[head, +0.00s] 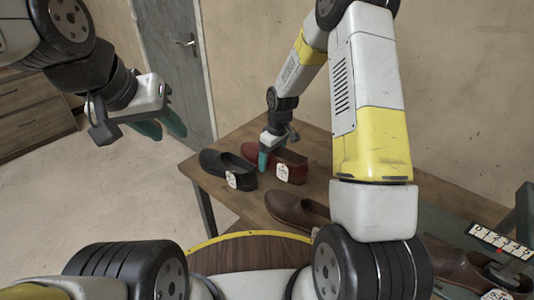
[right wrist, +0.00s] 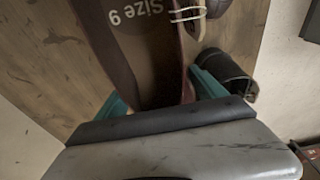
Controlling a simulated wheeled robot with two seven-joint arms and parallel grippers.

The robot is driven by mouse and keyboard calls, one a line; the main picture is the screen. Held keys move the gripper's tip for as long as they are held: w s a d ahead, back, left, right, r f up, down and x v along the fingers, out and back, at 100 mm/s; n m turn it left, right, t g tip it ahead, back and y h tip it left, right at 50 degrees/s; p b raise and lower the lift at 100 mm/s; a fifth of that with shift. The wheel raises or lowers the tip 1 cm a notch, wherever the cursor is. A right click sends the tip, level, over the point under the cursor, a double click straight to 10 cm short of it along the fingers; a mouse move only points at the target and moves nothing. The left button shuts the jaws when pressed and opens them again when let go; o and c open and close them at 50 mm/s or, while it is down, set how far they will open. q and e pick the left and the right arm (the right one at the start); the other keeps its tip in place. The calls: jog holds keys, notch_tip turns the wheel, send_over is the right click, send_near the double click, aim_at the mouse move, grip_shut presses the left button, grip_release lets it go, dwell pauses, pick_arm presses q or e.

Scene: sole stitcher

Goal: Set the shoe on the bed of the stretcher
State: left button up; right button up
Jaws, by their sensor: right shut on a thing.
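A dark red shoe (head: 290,158) with a white tag stands on the wooden table, beside a black shoe (head: 215,165) that also has a tag. My right gripper (head: 271,155) is at the red shoe's heel end, shut on it. In the right wrist view the shoe's insole (right wrist: 150,45), marked "Size 9", lies between the teal fingers. My left gripper (head: 162,127) is empty in the air at the upper left, its fingers apart. The stretcher shows only in part at the right edge, with a number strip (head: 500,242); its bed is not clear to see.
A brown shoe (head: 292,208) lies nearer on the table (head: 225,190), partly behind my right arm. More brown footwear (head: 450,264) with a tag is at the lower right, near the number strip. A grey door (head: 178,65) and a wooden cabinet (head: 32,112) stand behind. The floor at left is clear.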

aim_at(272, 175)
jog(key=shift+f, duration=2.15)
jog(key=shift+f, duration=0.15)
jog(key=o, duration=1.6)
